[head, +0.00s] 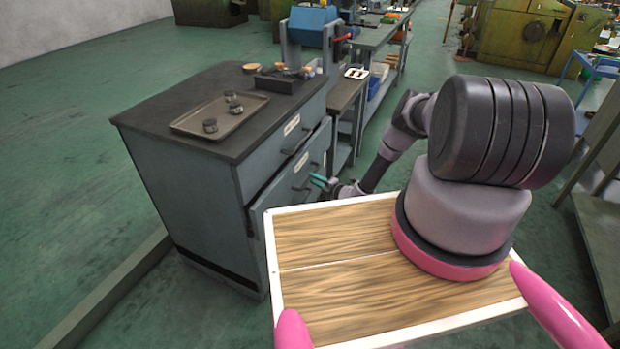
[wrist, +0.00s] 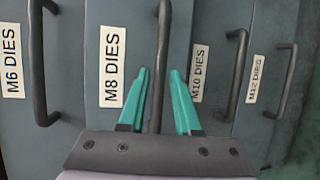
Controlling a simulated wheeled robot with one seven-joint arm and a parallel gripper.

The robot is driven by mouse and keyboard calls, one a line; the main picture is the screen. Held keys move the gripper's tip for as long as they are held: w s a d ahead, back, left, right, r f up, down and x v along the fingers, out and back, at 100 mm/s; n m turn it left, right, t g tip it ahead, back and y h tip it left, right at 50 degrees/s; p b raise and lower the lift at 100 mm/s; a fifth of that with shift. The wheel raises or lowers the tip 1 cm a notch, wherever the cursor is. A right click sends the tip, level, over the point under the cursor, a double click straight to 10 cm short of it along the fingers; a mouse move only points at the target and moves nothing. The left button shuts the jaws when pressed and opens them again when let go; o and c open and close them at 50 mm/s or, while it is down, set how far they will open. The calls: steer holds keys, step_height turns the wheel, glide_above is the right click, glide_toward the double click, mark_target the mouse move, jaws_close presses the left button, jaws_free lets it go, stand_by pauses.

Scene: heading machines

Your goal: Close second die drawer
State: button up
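A grey cabinet (head: 200,200) with a dark top stands left of centre in the head view. Its second drawer, labelled M8 DIES (wrist: 112,66), sticks out a little from the cabinet front; it also shows in the head view (head: 285,186). My gripper (wrist: 159,72) has two teal fingers, one on each side of the drawer's dark bar handle (wrist: 164,30). The fingers are open, with a gap to the bar on both sides. In the head view my gripper (head: 319,181) is small, at the drawer front, and its contact is hard to see.
The M6 drawer (wrist: 18,30), M10 drawer (wrist: 212,30) and M12 drawer (wrist: 265,40) look shut. A tray (head: 222,116) with several dies lies on the cabinet top. A workbench (head: 346,95) adjoins behind. Green floor (head: 60,190) is open at the left.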

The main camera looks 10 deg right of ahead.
steer(key=shift+x, duration=1.6)
steer(key=shift+c, duration=0.4)
jaws_close()
